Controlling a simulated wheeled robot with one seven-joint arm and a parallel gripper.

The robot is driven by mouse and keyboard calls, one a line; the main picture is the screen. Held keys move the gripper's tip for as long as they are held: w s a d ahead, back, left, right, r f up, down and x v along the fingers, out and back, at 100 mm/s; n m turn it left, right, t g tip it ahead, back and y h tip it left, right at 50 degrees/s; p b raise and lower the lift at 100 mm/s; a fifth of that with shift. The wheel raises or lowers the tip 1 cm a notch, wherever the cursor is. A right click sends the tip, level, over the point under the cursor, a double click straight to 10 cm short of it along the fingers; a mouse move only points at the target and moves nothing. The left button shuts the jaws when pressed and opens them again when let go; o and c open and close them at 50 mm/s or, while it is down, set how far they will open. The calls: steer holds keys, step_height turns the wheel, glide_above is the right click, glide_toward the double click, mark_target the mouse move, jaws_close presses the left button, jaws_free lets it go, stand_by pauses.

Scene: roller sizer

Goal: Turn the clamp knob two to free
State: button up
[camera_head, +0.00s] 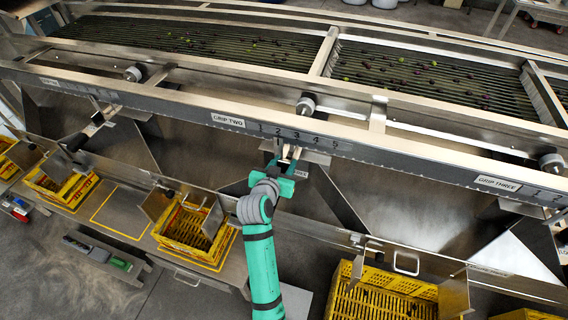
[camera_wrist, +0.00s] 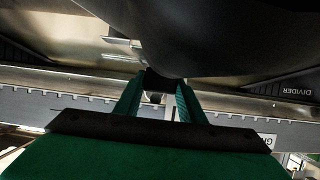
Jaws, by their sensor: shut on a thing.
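My gripper (camera_head: 288,153) is at the front rail, just below the number scale beside the GRIP TWO label (camera_head: 228,120). In the wrist view its two green fingers (camera_wrist: 156,88) are closed on a small dark knob (camera_wrist: 155,79), seemingly clamp knob two. The fingers hide most of it, so its turn angle cannot be told. A large dark rounded shape (camera_wrist: 225,40) fills the top of the wrist view. A silver round knob (camera_head: 306,104) sits on the rail above my gripper, apart from it.
The rail (camera_head: 420,160) runs across the whole width, with a GRIP THREE label (camera_head: 497,183) at right. Yellow crates (camera_head: 185,228) stand below, with metal dividers above them. Small dark and green fruit lie on the roller bed (camera_head: 200,42) behind.

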stand_by(0.3)
steer(key=o, duration=1)
steer(key=shift+o, duration=0.2)
steer(key=v, duration=1)
steer(key=shift+s+r, duration=0.15)
steer(key=shift+s, duration=0.2)
